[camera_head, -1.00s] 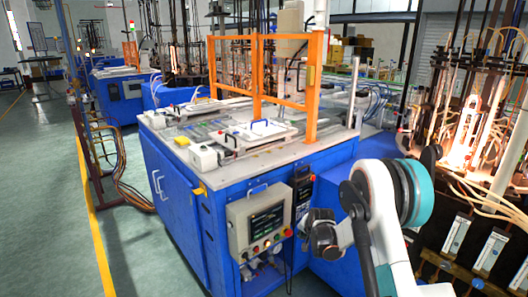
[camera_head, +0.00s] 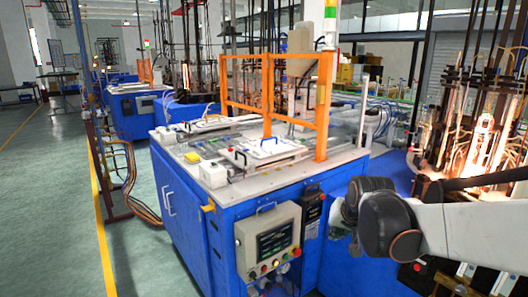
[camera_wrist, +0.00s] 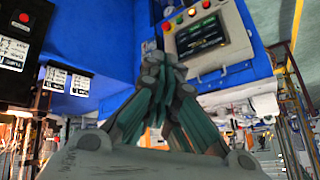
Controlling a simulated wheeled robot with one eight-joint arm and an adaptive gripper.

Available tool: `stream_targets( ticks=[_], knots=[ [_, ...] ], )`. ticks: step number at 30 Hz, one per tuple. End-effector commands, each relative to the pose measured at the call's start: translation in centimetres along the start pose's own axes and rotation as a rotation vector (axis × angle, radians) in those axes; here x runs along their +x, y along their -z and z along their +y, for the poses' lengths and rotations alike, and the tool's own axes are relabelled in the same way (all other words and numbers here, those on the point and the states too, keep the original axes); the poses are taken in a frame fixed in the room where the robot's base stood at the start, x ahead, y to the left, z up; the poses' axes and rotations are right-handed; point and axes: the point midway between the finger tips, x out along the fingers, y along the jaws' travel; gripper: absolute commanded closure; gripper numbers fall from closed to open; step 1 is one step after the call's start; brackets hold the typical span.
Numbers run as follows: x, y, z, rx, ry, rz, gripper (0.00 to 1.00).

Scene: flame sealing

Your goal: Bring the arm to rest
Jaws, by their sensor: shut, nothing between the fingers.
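My gripper shows in the wrist view (camera_wrist: 162,62), its dark-green fingers shut together with nothing between them. The fingertips appear in front of the blue machine's side and the grey control box. In the head view my arm reaches in from the right, its dark wrist end in front of the blue machine's right part. The gripper's fingers are too hard to make out there.
The blue machine (camera_head: 190,215) has a control box (camera_head: 268,240) with a screen and buttons on its front. Orange guard frames (camera_head: 275,100) stand on top. A glowing glasswork station (camera_head: 475,140) is at the right. Green floor (camera_head: 45,200) at the left is clear.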

Motion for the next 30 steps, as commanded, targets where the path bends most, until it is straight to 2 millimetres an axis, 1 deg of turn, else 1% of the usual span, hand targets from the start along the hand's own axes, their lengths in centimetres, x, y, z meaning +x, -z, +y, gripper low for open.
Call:
stream_targets(
  ticks=[1, 6, 11, 15, 18, 21, 24, 27, 30],
  knots=[
    [-1.6, -1.0, 0.3, -0.015, -0.002, -0.001, 1.00],
    [-6.2, -4.2, 1.2, -0.077, -0.010, -0.002, 1.00],
    [-9.8, -7.8, 2.2, -0.133, -0.016, -0.005, 1.00],
    [-12.4, -11.2, 3.2, -0.182, -0.021, -0.007, 1.00],
    [-13.8, -13.7, 4.1, -0.217, -0.025, -0.009, 1.00],
    [-14.8, -16.0, 4.8, -0.250, -0.029, -0.011, 1.00],
    [-15.4, -17.9, 5.4, -0.275, -0.032, -0.012, 1.00],
    [-15.8, -19.1, 5.8, -0.292, -0.034, -0.013, 1.00],
    [-15.9, -19.7, 6.0, -0.301, -0.035, -0.014, 1.00]
  ],
)
